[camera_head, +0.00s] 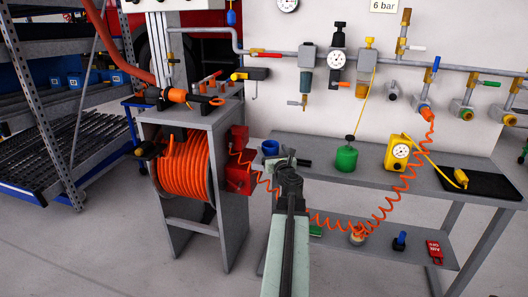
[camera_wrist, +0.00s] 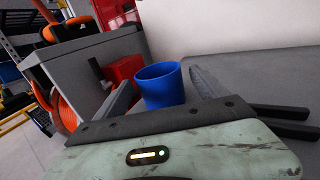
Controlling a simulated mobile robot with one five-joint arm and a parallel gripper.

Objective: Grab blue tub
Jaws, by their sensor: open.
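The blue tub (camera_head: 270,147) stands upright at the left end of the grey bench (camera_head: 336,178), beside the red box on the hose cabinet. In the wrist view the blue tub (camera_wrist: 161,86) shows between the two fingers, with its lower part hidden by my gripper's body. My gripper (camera_head: 284,158) is open and reaches toward the tub from the front. In the wrist view my gripper (camera_wrist: 160,92) has one finger on each side of the tub. I cannot tell whether either finger touches it.
A green canister (camera_head: 346,158) and a yellow gauge unit (camera_head: 398,153) stand to the right on the bench. A coiled orange hose (camera_head: 400,190) hangs across its front. The grey cabinet with the orange reel (camera_head: 184,166) is close on the left, with a red box (camera_head: 238,174) on its side.

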